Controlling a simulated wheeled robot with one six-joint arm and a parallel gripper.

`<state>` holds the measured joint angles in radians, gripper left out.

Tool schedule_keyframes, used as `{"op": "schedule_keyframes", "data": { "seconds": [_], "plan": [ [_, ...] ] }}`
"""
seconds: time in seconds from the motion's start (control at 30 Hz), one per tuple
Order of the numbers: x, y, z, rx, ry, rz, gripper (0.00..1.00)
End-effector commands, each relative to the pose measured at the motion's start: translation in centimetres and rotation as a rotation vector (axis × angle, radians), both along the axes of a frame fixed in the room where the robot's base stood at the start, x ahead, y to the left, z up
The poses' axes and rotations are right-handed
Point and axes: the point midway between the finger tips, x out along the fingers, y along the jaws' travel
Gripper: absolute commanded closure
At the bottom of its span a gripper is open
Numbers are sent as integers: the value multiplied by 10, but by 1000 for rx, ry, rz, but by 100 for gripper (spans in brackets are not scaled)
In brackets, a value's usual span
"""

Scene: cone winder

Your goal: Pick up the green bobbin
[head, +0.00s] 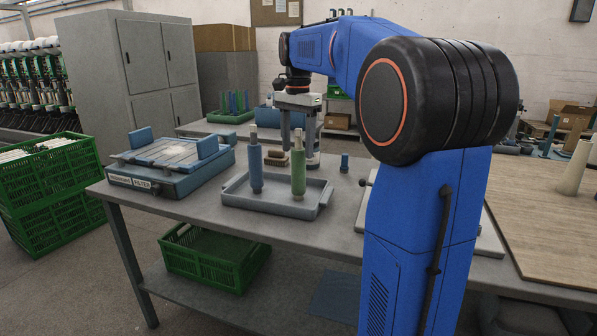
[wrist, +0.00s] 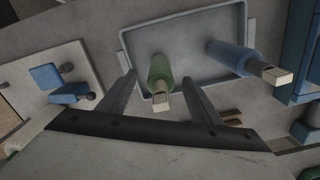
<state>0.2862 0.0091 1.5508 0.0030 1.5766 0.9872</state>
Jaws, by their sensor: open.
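The green bobbin (head: 298,174) stands upright in a shallow grey tray (head: 277,207), to the right of a blue bobbin (head: 255,170). My gripper (head: 298,155) is open and empty, pointing down just behind the tray in the head view. In the wrist view the green bobbin (wrist: 160,72) appears between my two spread fingers (wrist: 160,82), with its pale tip towards my palm. I see no finger touching it. The blue bobbin (wrist: 232,58) lies outside the fingers, to the right, in the same tray (wrist: 190,90).
A blue-grey scale-like device (head: 170,165) sits left of the tray. A brown block (head: 277,158) and a small blue peg (head: 344,163) are behind the tray. A pale plate (wrist: 45,85) with blue parts lies left in the wrist view.

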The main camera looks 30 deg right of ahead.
Motion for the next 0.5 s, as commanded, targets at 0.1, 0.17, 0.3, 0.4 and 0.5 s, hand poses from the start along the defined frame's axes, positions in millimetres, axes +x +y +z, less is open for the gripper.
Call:
{"op": "schedule_keyframes", "data": {
  "seconds": [0.1,0.17,0.3,0.4,0.5],
  "plan": [
    [1,-2,-15,1,2,-1,41],
    [2,-4,-24,0,2,-1,41],
    [3,-4,-41,1,1,0,41],
    [3,-4,-46,1,1,0,41],
    [3,-4,-48,0,0,0,41]
  ]
}}
